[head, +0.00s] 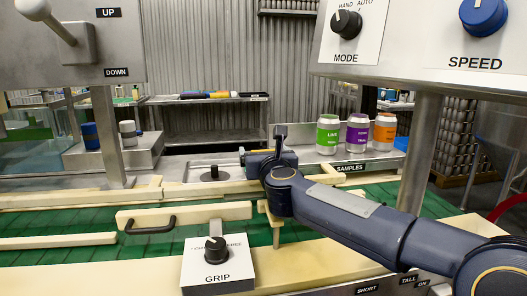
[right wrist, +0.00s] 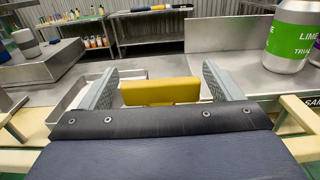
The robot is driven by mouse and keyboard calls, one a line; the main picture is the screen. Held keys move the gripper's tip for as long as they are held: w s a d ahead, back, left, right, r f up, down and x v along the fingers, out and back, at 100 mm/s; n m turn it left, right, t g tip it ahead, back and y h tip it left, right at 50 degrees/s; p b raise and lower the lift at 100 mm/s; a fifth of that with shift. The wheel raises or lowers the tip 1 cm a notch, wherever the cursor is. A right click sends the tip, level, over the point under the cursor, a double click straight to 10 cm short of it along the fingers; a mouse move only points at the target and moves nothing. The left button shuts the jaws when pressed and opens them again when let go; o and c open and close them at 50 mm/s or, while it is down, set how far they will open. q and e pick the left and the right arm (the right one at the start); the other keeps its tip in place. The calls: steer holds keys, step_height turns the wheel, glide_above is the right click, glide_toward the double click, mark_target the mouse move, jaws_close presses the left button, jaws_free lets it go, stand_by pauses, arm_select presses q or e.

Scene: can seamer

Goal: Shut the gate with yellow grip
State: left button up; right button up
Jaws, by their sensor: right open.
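The yellow grip (right wrist: 160,92) shows as a broad yellow block in the right wrist view. It lies between the two grey fingers of my right gripper (right wrist: 161,85), with a visible gap on each side. The fingers are apart and not closed on it. The gate that bears the grip is mostly hidden by my gripper, so I cannot tell how far open it is. In the head view my right gripper (head: 258,158) reaches over the green belt to the far-side steel deck, and my arm hides the grip. My left gripper does not show.
Green, purple and orange cans (head: 357,133) stand right of my gripper on the samples shelf. A GRIP knob box (head: 217,262) and a wooden rail with a black handle (head: 150,223) are nearer. A steel post (head: 417,150) stands at the right.

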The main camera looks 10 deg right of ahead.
steer(key=shift+w, duration=0.4)
steer(key=c, duration=1.4)
